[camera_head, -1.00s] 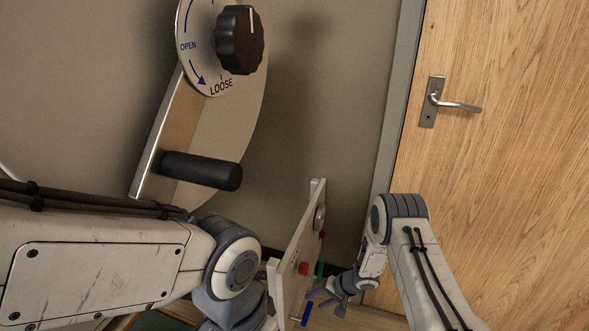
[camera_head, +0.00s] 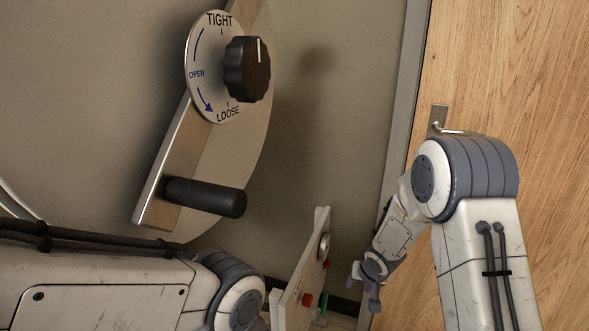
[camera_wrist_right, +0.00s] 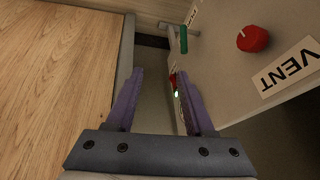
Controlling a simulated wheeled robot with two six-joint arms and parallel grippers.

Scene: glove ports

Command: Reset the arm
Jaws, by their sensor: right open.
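My right arm comes in from the lower right of the head view. Its small gripper (camera_head: 366,285) hangs to the right of a pale upright panel, apart from it. In the right wrist view, the two purple fingers of this gripper (camera_wrist_right: 158,78) are open with nothing between them. My left arm (camera_head: 120,290) crosses the lower left of the head view. Its gripper is out of the picture.
The panel (camera_wrist_right: 225,85) has a red knob (camera_wrist_right: 253,39), a green handle (camera_wrist_right: 184,39) and a VENT label. A round door with a black dial (camera_head: 247,70) and black handle (camera_head: 205,197) stands left. A wooden door (camera_head: 530,90) with a metal lever is behind my right arm.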

